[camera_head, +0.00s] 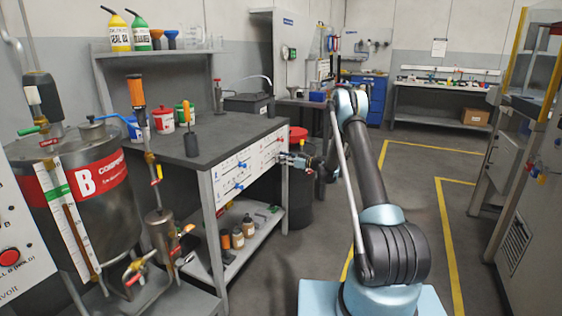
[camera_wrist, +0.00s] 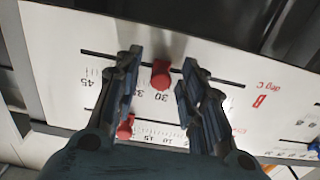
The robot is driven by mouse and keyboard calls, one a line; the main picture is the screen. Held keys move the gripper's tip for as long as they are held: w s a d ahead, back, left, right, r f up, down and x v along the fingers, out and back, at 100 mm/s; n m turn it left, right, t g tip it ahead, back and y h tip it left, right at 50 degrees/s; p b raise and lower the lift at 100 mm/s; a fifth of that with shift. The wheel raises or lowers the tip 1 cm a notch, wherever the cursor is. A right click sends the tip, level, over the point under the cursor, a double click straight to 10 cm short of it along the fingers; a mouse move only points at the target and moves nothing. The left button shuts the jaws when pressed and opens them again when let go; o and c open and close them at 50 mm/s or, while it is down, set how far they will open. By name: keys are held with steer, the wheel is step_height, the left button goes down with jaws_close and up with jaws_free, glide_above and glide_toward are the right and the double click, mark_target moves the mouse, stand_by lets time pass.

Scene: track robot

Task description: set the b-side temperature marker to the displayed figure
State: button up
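In the wrist view, a white panel (camera_wrist: 55,50) carries a horizontal black slot with a red marker (camera_wrist: 161,74) on it. A red "B" and "deg C" stand at the slot's right end. The scale below shows 45 at left and about 30 under the marker. My gripper (camera_wrist: 163,62) is open, with one finger on each side of the marker and a small gap at both sides. In the head view my gripper (camera_head: 298,160) is at the right part of the bench's front panel (camera_head: 225,185). I cannot make out a displayed figure.
A second red marker (camera_wrist: 125,128) sits on a lower slot, close to the left finger. Blue markers (camera_head: 238,186) are on the panel's left part. The tank labelled B (camera_head: 85,190) stands left of the bench. The floor right of my arm is clear.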

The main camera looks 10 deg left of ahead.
steer(key=shift+w+a, duration=0.1)
steer(key=shift+a, duration=0.25)
jaws_close()
steer(key=shift+s+a, duration=0.15)
steer(key=shift+s, duration=0.45)
jaws_free()
steer(key=v, duration=1.2)
steer(key=shift+w, duration=0.1)
